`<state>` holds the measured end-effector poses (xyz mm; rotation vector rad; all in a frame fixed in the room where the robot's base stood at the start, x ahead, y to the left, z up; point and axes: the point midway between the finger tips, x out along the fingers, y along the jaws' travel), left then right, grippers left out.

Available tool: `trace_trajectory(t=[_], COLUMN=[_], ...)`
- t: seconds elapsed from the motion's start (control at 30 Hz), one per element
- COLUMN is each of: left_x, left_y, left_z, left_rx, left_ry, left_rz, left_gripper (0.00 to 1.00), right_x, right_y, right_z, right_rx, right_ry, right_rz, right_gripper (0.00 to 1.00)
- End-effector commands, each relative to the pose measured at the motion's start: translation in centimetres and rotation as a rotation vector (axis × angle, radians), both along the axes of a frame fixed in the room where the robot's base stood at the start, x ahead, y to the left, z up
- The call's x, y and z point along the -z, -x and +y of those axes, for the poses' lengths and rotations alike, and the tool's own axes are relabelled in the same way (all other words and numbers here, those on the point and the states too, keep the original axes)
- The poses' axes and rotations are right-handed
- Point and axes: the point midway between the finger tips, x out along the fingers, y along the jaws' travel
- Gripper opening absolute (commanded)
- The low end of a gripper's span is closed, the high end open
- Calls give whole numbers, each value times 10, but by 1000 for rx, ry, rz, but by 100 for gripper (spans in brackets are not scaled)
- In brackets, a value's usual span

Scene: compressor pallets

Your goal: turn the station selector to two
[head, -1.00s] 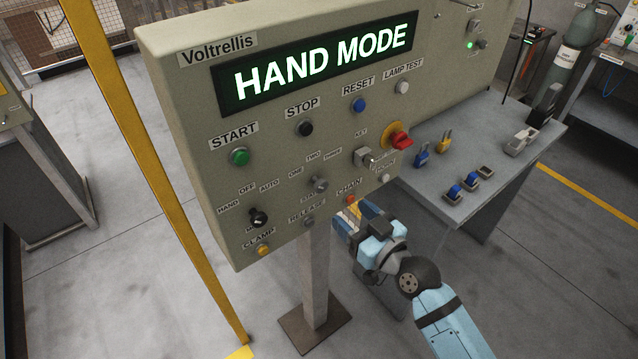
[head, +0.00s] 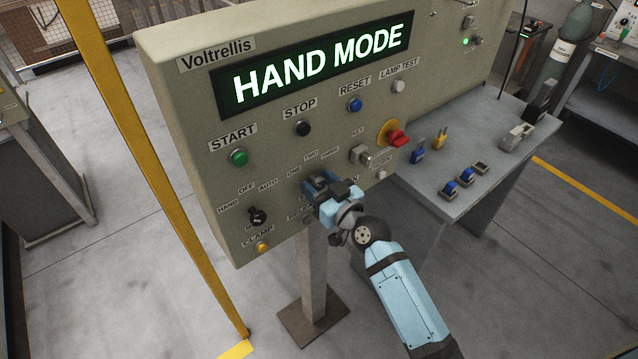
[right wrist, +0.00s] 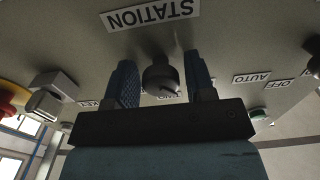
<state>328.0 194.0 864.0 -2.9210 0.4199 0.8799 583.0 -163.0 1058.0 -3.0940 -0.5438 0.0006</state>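My right gripper (head: 318,182) is at the panel, over the selector's place, and hides the knob in the head view. In the right wrist view, its two blue fingers stand open on either side of the knob, with a gap showing on each side. The ONE, TWO (head: 311,155) and THREE labels show above the gripper in the head view. My left gripper is not in view.
The panel (head: 200,105) display (head: 320,65) reads HAND MODE. The black hand/off/auto selector (head: 258,217) is to the left; the key switch (head: 361,155) and red emergency knob (head: 397,138) are to the right. A yellow post (head: 140,150) stands left of the panel.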

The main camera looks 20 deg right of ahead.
Motion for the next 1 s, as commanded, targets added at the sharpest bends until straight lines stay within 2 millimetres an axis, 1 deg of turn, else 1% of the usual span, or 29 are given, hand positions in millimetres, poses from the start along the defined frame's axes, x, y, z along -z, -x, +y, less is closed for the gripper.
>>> trace_trajectory(t=[0.03,0.13,0.17,0.37,0.57,0.77,1.0], left_x=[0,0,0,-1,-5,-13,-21], left_y=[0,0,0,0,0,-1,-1], left_z=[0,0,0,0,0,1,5], left_rx=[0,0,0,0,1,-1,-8], left_ry=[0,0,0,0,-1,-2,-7], left_rz=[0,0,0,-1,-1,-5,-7], left_gripper=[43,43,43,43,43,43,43], right_x=[0,0,0,0,-1,-2,-2], right_y=[0,0,0,0,0,0,0], right_z=[0,0,0,0,0,0,1], right_rx=[0,0,0,0,0,-1,-1], right_ry=[0,0,0,-8,-68,-194,-388], right_rz=[0,0,0,3,25,70,141], right_gripper=[38,15,12,12,12,12,12])
